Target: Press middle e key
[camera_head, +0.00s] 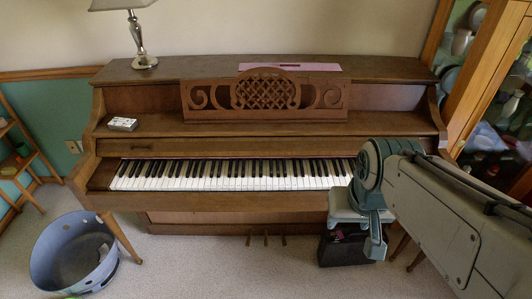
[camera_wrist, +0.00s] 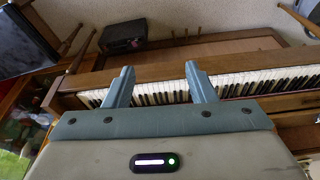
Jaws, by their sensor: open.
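The piano keyboard (camera_head: 230,174) runs across the brown upright piano (camera_head: 280,126) in the head view, with white and black keys in plain sight except at the right end, where my arm covers part of it. The middle keys are bare and untouched. My gripper (camera_head: 372,235) hangs in front of the piano's right side. In the wrist view my gripper (camera_wrist: 160,85) is open and empty, its two blue fingers apart, with the keyboard (camera_wrist: 262,80) showing behind and to the right of them. I cannot tell the gap between fingertips and keys.
A small box (camera_head: 122,124) sits on the piano's left ledge, and a lamp (camera_head: 143,45) stands on top. A blue bin (camera_head: 45,262) is at the lower left. A black box (camera_head: 340,249) stands below my gripper. Open carpet (camera_head: 190,270) lies before the piano.

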